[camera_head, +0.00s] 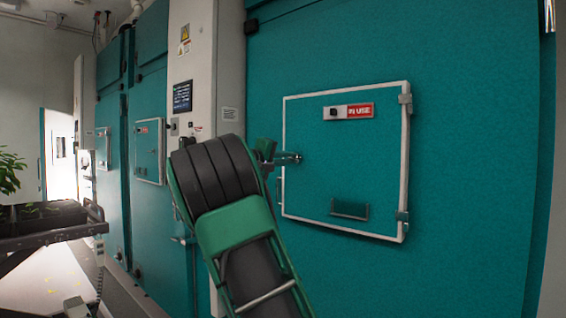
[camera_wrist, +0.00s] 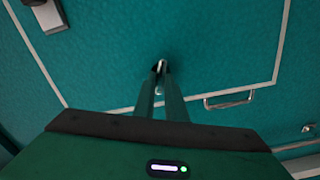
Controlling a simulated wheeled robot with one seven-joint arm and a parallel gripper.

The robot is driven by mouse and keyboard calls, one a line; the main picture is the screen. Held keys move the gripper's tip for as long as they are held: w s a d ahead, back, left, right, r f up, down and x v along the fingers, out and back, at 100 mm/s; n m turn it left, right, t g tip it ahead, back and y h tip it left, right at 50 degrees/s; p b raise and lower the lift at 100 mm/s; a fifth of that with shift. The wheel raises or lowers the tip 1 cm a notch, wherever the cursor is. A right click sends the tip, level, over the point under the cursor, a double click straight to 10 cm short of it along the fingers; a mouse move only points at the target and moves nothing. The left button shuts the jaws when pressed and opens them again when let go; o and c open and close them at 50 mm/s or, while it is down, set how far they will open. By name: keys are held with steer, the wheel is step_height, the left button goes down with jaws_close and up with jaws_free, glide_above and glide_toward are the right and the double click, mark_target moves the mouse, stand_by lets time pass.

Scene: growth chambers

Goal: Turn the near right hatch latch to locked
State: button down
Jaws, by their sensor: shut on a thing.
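The near right hatch (camera_head: 330,160) is a teal panel with a white rim, closed in the large teal chamber wall. Its latch (camera_head: 293,158) is a small metal piece at the left rim, halfway up. My gripper (camera_head: 268,152) comes from the left and is shut on the latch, partly hidden behind my own arm. In the wrist view my two fingers (camera_wrist: 160,78) close together on the metal latch (camera_wrist: 162,65), just inside the white rim (camera_wrist: 122,108). The fingers hide most of the latch, so I cannot tell its exact angle.
A metal handle (camera_wrist: 229,100) is beside the rim. Further left are other chambers with a smaller hatch (camera_head: 149,150) and a plant cart (camera_head: 45,228).

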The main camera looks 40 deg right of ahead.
steer(key=shift+w+a+f+n, duration=0.1)
steer(key=shift+w+n, duration=0.1)
steer(key=shift+n, duration=0.85)
steer(key=shift+w+a+f+n, duration=0.1)
steer(key=shift+w+n, duration=0.1)
steer(key=shift+n, duration=0.85)
steer(key=c, duration=1.8)
jaws_free()
steer(key=shift+f, duration=0.1)
steer(key=shift+s+d, duration=0.1)
steer(key=a, duration=1)
steer(key=shift+s+a, duration=0.35)
steer(key=shift+d+f, duration=0.1)
